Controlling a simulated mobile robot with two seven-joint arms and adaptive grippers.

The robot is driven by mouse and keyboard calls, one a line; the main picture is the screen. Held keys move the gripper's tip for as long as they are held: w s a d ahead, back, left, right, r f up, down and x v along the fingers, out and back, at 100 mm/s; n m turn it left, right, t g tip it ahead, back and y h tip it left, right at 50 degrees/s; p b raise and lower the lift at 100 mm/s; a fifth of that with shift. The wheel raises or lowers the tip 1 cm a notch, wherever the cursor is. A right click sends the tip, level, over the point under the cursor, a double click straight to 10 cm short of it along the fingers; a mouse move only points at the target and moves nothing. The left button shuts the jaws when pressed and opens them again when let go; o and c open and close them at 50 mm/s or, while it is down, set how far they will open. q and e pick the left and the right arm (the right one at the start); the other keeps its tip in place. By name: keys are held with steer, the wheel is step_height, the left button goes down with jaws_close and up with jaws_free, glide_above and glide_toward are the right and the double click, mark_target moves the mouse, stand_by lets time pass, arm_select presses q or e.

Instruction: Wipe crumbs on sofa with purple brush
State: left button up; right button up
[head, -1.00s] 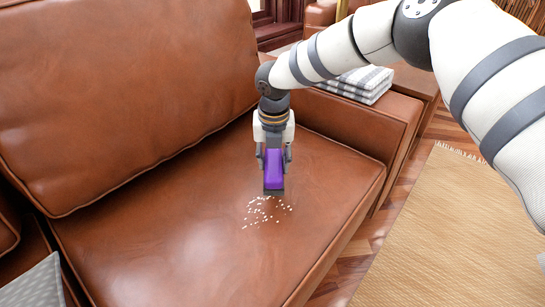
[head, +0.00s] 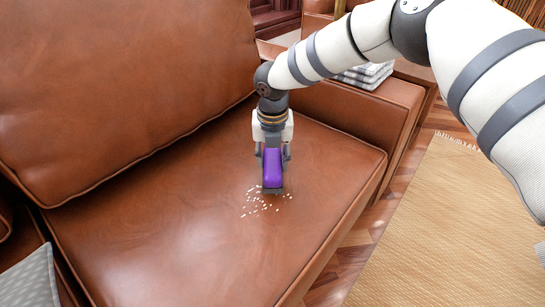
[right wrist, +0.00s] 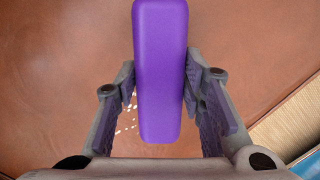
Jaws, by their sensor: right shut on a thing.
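The purple brush (head: 272,168) is held upright over the brown leather sofa seat (head: 180,225), its dark bristle end down at the crumbs. My right gripper (head: 273,152) is shut on the brush. In the right wrist view the purple handle (right wrist: 160,70) lies between the two fingers (right wrist: 160,95). The white crumbs (head: 256,205) lie scattered on the seat just in front of and left of the bristles, and a few show beside the handle in the wrist view (right wrist: 124,125). The brush hides part of the crumb patch. My left gripper is not in view.
The sofa backrest (head: 120,80) rises behind the seat at left. The armrest (head: 365,110) stands to the right, near a folded checked blanket (head: 366,74). A grey cushion (head: 30,280) is at bottom left. A tan rug (head: 450,230) lies on the wooden floor.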

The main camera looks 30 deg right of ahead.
steer(key=shift+f, duration=0.85)
